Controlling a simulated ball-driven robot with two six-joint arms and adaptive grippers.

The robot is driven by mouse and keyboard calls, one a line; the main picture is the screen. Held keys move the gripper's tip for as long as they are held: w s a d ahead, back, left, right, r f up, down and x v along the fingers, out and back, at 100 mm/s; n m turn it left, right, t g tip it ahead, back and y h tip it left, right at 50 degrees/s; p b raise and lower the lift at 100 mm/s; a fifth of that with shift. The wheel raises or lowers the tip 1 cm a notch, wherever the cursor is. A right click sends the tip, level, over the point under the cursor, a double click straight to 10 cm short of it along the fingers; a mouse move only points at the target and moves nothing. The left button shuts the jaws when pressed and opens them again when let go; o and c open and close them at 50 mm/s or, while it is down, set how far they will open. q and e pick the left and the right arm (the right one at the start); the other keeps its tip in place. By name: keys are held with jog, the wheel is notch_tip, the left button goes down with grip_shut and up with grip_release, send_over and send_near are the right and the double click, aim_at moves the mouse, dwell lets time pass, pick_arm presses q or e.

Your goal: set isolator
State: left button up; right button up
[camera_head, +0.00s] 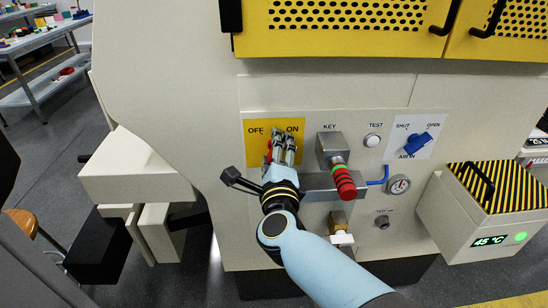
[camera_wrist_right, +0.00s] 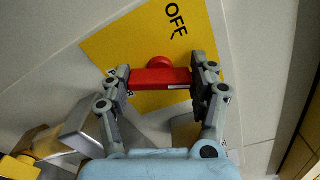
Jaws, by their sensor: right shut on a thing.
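The isolator has a red handle (camera_wrist_right: 160,78) on a yellow plate (camera_head: 255,150) marked OFF and ON. In the head view only a sliver of red shows beside the fingers. My right gripper (camera_head: 280,146) reaches the plate from below. In the right wrist view its two fingers (camera_wrist_right: 165,80) are shut on the red handle, one at each end. A round red hub (camera_wrist_right: 158,63) shows just beyond the handle. The OFF label is in view there; ON is not. I cannot tell which mark the handle points to. My left gripper is not in view.
A striped-lid box (camera_head: 490,215) juts out at right.

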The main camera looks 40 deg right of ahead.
jog(key=shift+s+f+m+b, duration=0.15)
jog(key=shift+m+b, duration=0.35)
jog(key=shift+m, duration=0.5)
jog(key=shift+w+f+m+b, duration=0.1)
jog(key=shift+m+b, duration=0.4)
jog(key=shift+m, duration=0.5)
jog(key=shift+s, duration=0.1)
jog(key=o, duration=1.2)
jog(key=shift+r, duration=0.15)
jog(key=shift+r, duration=0.1)
notch_tip(320, 180, up, 10)
jog(key=shift+f, duration=0.1)
